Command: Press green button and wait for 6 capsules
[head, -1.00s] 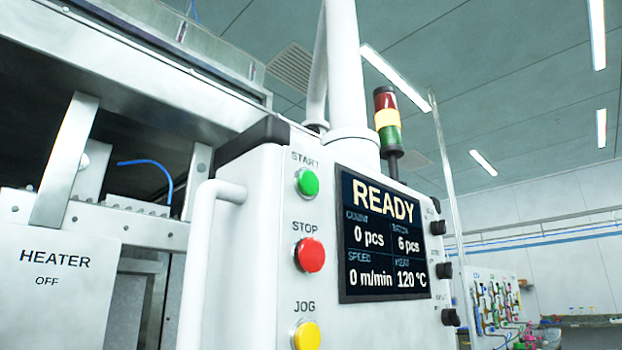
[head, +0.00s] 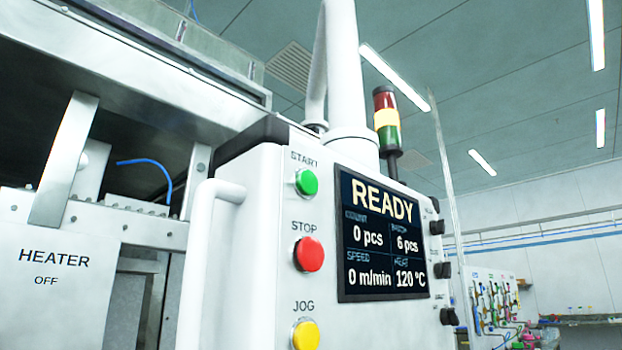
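The green START button (head: 307,181) is at the top of the button column on the white control box (head: 262,200). The red STOP button (head: 309,254) and the yellow JOG button (head: 305,335) are below it. The screen (head: 382,235) beside them reads READY, count 0 pcs, batch 6 pcs, speed 0 m/min and heat 120 °C. No capsules are in view. Neither of my grippers is in view.
A white handle (head: 200,260) sticks out left of the buttons. A panel marked HEATER OFF (head: 50,290) is at the lower left. A red, yellow and green signal tower (head: 386,120) stands behind the box. Black knobs (head: 443,270) line its right side.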

